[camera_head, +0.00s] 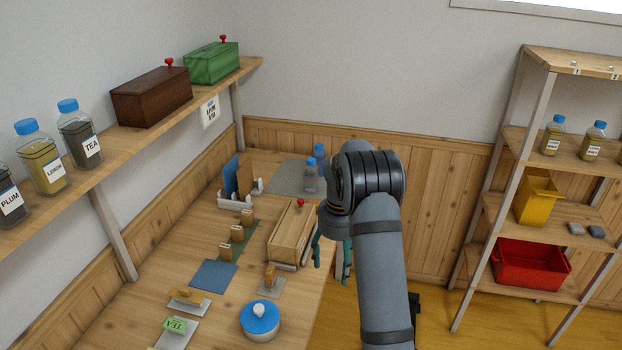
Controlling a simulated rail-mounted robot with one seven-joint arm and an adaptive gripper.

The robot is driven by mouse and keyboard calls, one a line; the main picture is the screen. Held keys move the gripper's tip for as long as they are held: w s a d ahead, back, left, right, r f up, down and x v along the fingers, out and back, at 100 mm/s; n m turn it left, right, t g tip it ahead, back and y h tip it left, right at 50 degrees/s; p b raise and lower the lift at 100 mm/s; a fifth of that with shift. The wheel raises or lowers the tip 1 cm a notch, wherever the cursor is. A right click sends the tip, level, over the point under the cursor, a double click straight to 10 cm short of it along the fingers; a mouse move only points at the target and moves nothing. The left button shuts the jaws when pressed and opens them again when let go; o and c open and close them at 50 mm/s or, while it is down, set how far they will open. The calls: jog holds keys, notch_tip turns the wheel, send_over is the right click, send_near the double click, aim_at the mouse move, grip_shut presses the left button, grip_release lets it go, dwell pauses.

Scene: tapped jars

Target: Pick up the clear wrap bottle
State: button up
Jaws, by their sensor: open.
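Two blue-capped bottles stand on a grey mat (287,176) at the far end of the table. The nearer one (311,178) looks clear and greyish, with no label that I can make out. The farther one (320,152) is partly hidden behind it and by my arm. I cannot tell for sure which is the clear wrap bottle. My gripper (331,268) hangs over the table's right edge, fingers pointing down. It is open, with nothing seen between its teal fingers. It is nearer to the camera than both bottles and apart from them.
A wooden box with a red knob (293,232) stands just left of my gripper. A blue-lidded pot (259,319), stamps (270,275) and a blue mat (213,275) lie nearer. Labelled jars (42,160) line the left shelf. A rack (493,207) stands right.

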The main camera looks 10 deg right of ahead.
jog(key=shift+o, duration=0.8)
jog(key=shift+o, duration=1.3)
